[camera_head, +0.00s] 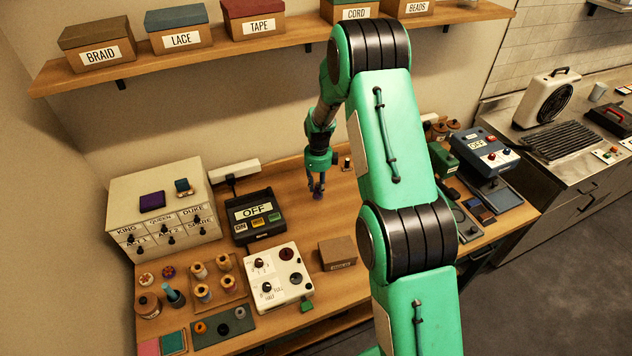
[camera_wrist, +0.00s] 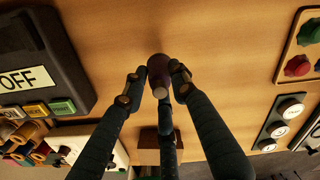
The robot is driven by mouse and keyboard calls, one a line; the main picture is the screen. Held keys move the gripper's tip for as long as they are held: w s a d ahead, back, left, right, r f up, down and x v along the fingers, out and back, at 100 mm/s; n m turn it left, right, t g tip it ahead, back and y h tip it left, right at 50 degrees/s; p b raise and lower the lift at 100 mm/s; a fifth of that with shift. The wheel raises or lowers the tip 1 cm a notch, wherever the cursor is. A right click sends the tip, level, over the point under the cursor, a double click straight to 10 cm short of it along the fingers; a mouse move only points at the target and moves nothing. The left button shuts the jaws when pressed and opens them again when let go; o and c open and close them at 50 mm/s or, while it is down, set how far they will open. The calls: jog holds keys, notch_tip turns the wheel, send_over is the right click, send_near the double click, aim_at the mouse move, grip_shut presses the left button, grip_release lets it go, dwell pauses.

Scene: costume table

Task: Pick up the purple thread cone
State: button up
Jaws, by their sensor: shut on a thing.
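The purple thread cone (camera_wrist: 159,69) is between my fingertips in the wrist view; there it looks dark reddish purple with a paler round top. My gripper (camera_wrist: 159,84) is closed around it, with fingers touching it from the sides and a further finger below it in the picture. In the head view, my gripper (camera_head: 317,187) points down over the back middle of the wooden table, and a small bit of purple (camera_head: 318,195) shows at its fingertips. I cannot tell whether the cone touches the table.
A dark OFF console (camera_head: 257,214) stands left of my gripper. A white dial panel (camera_head: 279,276) and a brown box (camera_head: 337,254) are nearer the front. A small dark spool (camera_head: 347,163) stands close right. A labelled cabinet (camera_head: 163,207) is far left; a box shelf (camera_head: 203,47) hangs above.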

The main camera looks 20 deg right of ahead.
jog(key=shift+s+a+r, duration=0.1)
jog(key=shift+s, duration=0.75)
jog(key=shift+s, duration=0.1)
